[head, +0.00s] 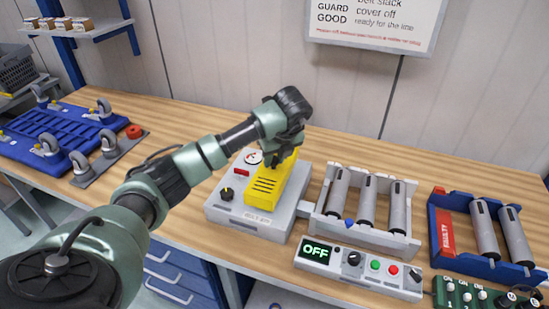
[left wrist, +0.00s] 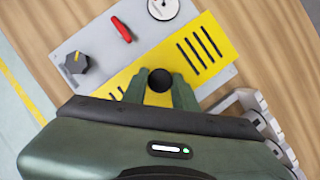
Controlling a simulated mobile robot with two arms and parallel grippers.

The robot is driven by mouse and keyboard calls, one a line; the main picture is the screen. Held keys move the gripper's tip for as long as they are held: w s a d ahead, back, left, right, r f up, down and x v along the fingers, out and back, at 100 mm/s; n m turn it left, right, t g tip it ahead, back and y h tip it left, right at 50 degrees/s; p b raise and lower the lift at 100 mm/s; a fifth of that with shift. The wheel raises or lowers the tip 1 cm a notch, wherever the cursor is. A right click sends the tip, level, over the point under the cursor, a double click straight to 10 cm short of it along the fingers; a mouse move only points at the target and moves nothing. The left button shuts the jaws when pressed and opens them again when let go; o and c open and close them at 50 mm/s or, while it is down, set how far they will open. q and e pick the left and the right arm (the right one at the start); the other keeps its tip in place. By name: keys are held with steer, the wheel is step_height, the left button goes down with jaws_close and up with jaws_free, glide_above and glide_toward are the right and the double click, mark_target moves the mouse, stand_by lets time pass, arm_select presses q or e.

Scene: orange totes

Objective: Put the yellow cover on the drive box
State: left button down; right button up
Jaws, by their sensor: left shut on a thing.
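The yellow cover (head: 265,186) is a slotted block on the grey drive box (head: 240,215) in the head view. In the left wrist view the cover (left wrist: 215,65) lies across the grey drive box top (left wrist: 92,50). My left gripper (head: 283,150) is above the cover's far end, shut on a dark round knob (left wrist: 160,82) of the cover. The cover looks on or very close to the box; the frames do not show whether it is fully seated. A red switch, a black knob and a gauge stay uncovered beside it. My right gripper is not in view.
A roller unit (head: 365,205) stands right of the box. In front of it is a control panel (head: 358,270) reading OFF. A blue and red roller frame (head: 445,235) tagged FAULTY is farther right. A blue caster platform (head: 45,135) lies at the left.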

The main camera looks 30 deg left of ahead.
arm_select(q)
steer(key=shift+f+b, duration=0.95)
steer(key=shift+f, duration=0.3)
steer(key=shift+f, duration=0.25)
steer(key=c, duration=1)
jaws_free()
steer(key=shift+c, duration=0.2)
steer(key=b+v, duration=0.2)
steer(key=v, duration=0.4)
steer(key=shift+s+d+r, duration=0.1)
steer(key=shift+d+r, duration=0.1)
steer(key=shift+r, duration=0.1)
steer(key=shift+s+d+r+b, duration=0.15)
steer(key=shift+r+b, duration=0.15)
steer(key=shift+r, duration=0.25)
